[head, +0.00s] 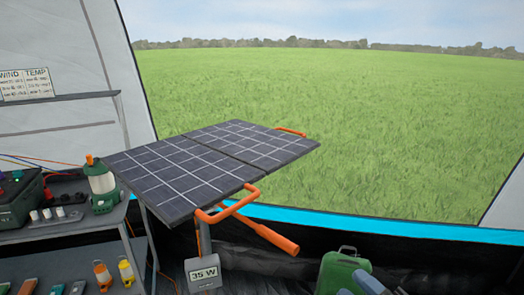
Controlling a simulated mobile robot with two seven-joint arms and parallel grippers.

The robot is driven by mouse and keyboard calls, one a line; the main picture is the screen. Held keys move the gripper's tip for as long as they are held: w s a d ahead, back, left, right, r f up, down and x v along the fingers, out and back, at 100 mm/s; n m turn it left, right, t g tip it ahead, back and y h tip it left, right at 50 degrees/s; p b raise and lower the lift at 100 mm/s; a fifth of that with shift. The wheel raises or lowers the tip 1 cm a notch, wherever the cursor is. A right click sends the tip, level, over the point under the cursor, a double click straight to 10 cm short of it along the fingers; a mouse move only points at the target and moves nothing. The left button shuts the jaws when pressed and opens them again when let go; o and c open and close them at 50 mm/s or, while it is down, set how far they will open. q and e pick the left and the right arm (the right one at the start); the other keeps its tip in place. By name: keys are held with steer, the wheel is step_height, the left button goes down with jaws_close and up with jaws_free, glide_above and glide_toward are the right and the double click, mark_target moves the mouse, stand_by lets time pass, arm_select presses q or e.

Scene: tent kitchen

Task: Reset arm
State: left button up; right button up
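Part of my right gripper (371,283) shows at the bottom edge of the head view, right of centre, as a blue-grey shape. It overlaps the lower right of a green container with a handle (342,270) in the picture. I cannot tell whether they touch. The fingertips are not clear, so I cannot tell whether it is open or shut. My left gripper is not in view.
A tilted solar panel (205,162) with orange handles stands at centre on a post with a "35 W" box (203,274). On the left, a shelf (85,226) holds a lantern (102,185) and a dark green box (20,200). Small lamps (103,275) sit below.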

steer(key=s+d+f+m+g+h+p, duration=0.1)
steer(key=d+f+m+h, duration=0.3)
steer(key=f+m, duration=0.25)
steer(key=s+d+f+m+h+p, duration=0.1)
steer(key=s+d+f+m+h, duration=0.1)
steer(key=d+f+m+h, duration=0.35)
steer(key=s+d+f+m+g+h+p, duration=0.2)
steer(key=s+f+m+g, duration=0.2)
steer(key=s+f, duration=0.8)
steer(key=s+m, duration=0.2)
steer(key=shift+s+f+m, duration=0.25)
steer(key=shift+f+m, duration=0.1)
steer(key=shift+m, duration=0.05)
